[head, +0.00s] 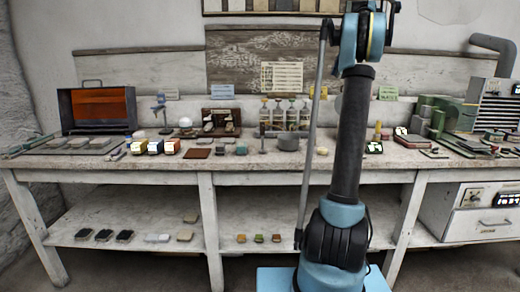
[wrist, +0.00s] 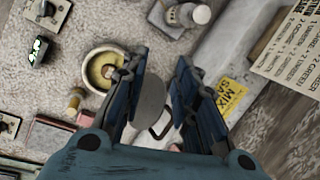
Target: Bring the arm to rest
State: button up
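My arm (head: 350,135) stands up in front of the bench in the head view, with a blue-and-black joint at the top of the picture. My gripper does not show in the head view. In the wrist view my gripper (wrist: 158,72) has its two dark blue fingers apart, with a clear gap between the tips. A pale grey rounded thing (wrist: 151,97) shows between the fingers, partly covered by the left one. It seems to lie beyond them, and I see no grip on it.
The bench top (head: 75,158) holds an orange-fronted case (head: 100,108), paint-coloured blocks (head: 155,147), jars and a green machine (head: 430,112). In the wrist view a round bowl with yellow inside (wrist: 90,56) and a white bottle (wrist: 196,13) are near the fingers. The lower shelf (head: 140,222) has small blocks.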

jog(key=s+a+f+n+h, duration=0.15)
jog(key=s+a+f, duration=0.3)
jog(key=s, duration=0.45)
jog(key=s+a+f+n, duration=0.3)
jog(key=s+a+f, duration=0.15)
jog(key=s, duration=0.35)
jog(key=s+a+f+n, duration=0.2)
jog(key=s+a+f, duration=0.3)
jog(key=s, duration=0.4)
jog(key=s+a+f+n+h, duration=0.1)
jog(key=s+a+f+n, duration=0.1)
jog(key=s+f, duration=1)
jog(key=s+a+f+n+h, duration=0.1)
jog(key=s+f+n, duration=0.4)
jog(key=s+f, duration=0.8)
notch_tip(320, 180, down, 2)
jog(key=shift+a+f, duration=0.2)
jog(key=shift+a, duration=0.45)
jog(key=shift+w+f, duration=0.2)
jog(key=shift+w, duration=0.25)
